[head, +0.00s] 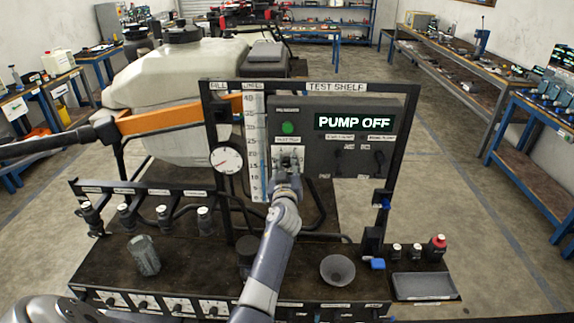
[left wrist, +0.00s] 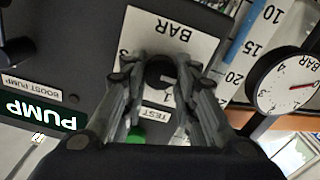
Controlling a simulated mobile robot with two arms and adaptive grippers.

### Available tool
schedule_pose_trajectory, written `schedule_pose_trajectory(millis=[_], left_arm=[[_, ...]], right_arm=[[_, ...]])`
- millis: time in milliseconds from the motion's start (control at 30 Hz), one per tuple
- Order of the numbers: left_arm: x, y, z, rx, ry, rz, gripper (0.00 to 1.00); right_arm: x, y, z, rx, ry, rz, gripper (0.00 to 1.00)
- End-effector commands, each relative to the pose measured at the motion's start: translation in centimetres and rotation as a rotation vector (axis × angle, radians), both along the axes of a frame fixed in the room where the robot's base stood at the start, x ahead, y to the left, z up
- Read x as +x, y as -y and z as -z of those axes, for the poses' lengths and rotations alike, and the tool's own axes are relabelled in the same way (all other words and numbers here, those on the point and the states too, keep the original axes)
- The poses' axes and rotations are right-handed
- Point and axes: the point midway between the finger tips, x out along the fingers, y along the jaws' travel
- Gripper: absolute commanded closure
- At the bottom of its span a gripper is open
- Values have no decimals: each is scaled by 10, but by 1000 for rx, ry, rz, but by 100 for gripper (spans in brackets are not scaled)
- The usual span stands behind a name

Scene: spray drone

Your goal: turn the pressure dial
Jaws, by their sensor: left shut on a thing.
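The pressure dial (left wrist: 160,70) is a dark round knob on a white scale plate (left wrist: 170,33) marked BAR, seen in the left wrist view. My left gripper (left wrist: 160,82) has its fingers on both sides of the knob and is shut on it. In the head view my left gripper (head: 288,166) reaches the plate on the dark panel (head: 330,104) and hides most of the dial. A round pressure gauge (head: 227,160) hangs left of the panel; its red needle shows in the left wrist view. My right gripper is not in view.
A display (head: 354,122) reads PUMP OFF, and a green button (head: 288,128) sits above the dial. A black frame surrounds the panel.

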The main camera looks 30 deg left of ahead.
Motion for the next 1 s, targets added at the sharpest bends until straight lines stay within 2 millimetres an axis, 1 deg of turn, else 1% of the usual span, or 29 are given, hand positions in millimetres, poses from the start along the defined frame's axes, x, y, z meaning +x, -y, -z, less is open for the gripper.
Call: schedule_pose_trajectory(millis=[33,167,433,600,1000], left_arm=[[0,0,0,1,1,1,97],[0,0,0,11,-5,1,97],[0,0,0,108,-63,0,97],[1,0,0,225,-134,0,97],[1,1,-1,547,-331,-1,97]], right_arm=[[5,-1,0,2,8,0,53],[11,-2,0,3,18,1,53],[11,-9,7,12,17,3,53],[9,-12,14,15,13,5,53],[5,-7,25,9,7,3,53]])
